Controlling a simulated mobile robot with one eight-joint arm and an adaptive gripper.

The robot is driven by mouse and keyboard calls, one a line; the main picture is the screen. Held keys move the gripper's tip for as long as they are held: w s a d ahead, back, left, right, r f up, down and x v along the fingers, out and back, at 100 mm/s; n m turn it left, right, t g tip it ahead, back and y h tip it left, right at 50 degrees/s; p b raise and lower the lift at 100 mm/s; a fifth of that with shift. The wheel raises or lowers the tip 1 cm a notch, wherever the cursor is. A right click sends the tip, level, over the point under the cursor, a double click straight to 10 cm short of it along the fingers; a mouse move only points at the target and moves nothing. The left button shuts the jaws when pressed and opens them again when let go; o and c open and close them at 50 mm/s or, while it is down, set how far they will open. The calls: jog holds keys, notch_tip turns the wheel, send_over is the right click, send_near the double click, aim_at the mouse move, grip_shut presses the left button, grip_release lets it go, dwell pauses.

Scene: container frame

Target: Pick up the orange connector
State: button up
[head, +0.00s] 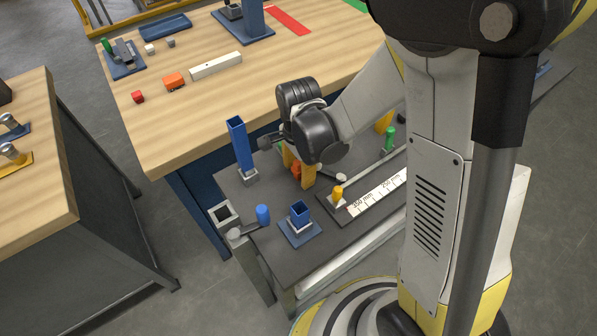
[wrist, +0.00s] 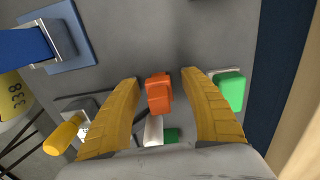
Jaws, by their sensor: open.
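The orange connector (wrist: 158,92) is a small orange-red block on the dark grey worktop, between my two yellow fingers in the wrist view. In the head view only part of the orange connector (head: 296,171) shows, behind and between the fingers. My gripper (wrist: 160,78) is open and points down over the worktop. Gaps show on both sides of the connector in the wrist view, so the fingers appear apart from it. In the head view my gripper (head: 299,170) hangs low over the cart top. How far the fingertips are above the surface I cannot tell.
A tall blue post (head: 239,145) stands left of my gripper, and a blue square socket (head: 300,213) in front. A yellow peg (head: 338,194) and a ruler strip (head: 376,193) lie right. A green block (wrist: 230,90) sits close outside the right finger. A wooden bench (head: 200,115) is behind.

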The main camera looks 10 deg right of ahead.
grip_shut()
dwell(0.3)
